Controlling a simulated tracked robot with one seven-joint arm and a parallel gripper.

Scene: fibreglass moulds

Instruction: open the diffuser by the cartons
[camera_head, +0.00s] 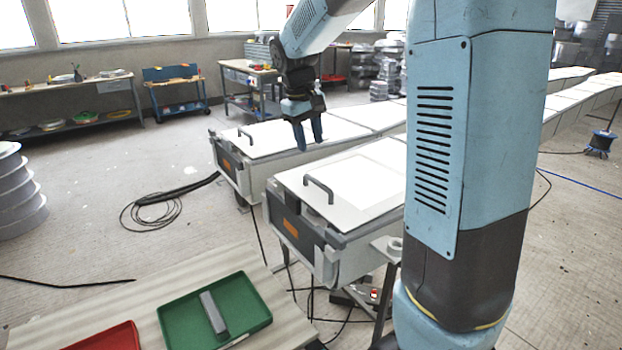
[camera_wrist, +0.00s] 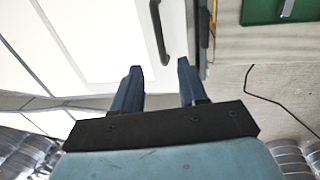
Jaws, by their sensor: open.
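Two long units with white lids, which look like the diffusers, stand side by side in the head view. The nearer unit (camera_head: 345,195) has a grey bar handle (camera_head: 318,188) at its front end. The farther unit (camera_head: 270,140) has a similar handle (camera_head: 245,138). Both lids look shut. My gripper (camera_head: 308,146) is open and empty, pointing down above the units. In the wrist view, my gripper's fingertips (camera_wrist: 158,68) are apart, with a dark bar handle (camera_wrist: 160,32) just beyond the gap between them. I cannot make out cartons clearly.
A green tray (camera_head: 175,322) with a grey block (camera_head: 213,312) and a red tray (camera_head: 118,338) lie on a near table. A black hose coil (camera_head: 150,212) lies on the floor at left. Workbenches (camera_head: 65,88) stand along the back. Open floor lies at left.

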